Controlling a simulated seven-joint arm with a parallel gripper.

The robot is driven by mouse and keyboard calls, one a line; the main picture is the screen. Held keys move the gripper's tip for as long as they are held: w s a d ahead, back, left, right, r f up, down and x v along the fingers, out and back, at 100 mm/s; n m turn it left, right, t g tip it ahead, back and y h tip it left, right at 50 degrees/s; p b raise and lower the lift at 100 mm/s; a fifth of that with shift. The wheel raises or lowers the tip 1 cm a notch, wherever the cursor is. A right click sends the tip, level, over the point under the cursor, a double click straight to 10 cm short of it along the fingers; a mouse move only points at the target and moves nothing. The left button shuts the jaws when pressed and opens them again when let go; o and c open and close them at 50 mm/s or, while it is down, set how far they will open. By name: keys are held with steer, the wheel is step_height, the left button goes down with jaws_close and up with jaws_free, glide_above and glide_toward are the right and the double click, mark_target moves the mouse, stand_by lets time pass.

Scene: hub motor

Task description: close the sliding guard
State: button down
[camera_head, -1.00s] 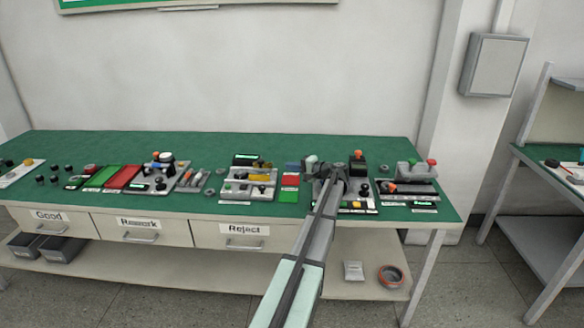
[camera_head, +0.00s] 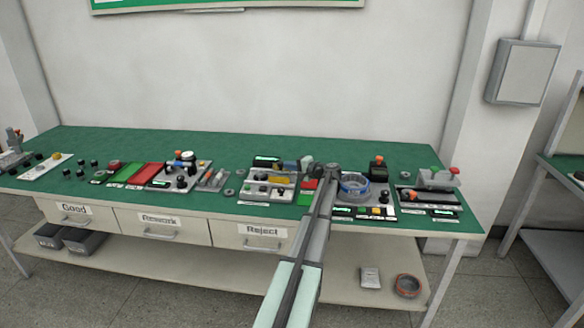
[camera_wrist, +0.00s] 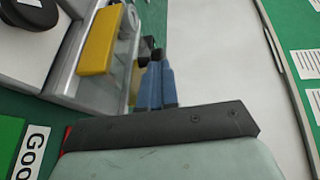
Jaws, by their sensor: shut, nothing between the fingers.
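My gripper (camera_head: 287,166) is over the back of the workbench, just behind the grey fixture (camera_head: 258,193). In the wrist view its narrow blue fingers (camera_wrist: 153,58) are together, with nothing seen between them. The fixture carries a yellow bar (camera_head: 276,180). In the wrist view the yellow bar (camera_wrist: 98,42) lies on the grey fixture, left of the fingers, with a gap between. I cannot tell for certain which part is the sliding guard, or how far open it stands.
A motor with a blue ring (camera_head: 354,187) sits on a station right of my arm. A black block with an orange top (camera_head: 378,164) stands behind it. Red (camera_head: 146,175) and green trays lie left. The back of the green bench (camera_head: 230,145) is mostly clear.

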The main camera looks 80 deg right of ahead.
steer(key=w, duration=1)
steer(key=shift+w, duration=0.1)
steer(key=shift+r, duration=0.1)
steer(key=v, duration=1.4)
steer(key=shift+s, duration=0.5)
steer(key=shift+w, duration=0.1)
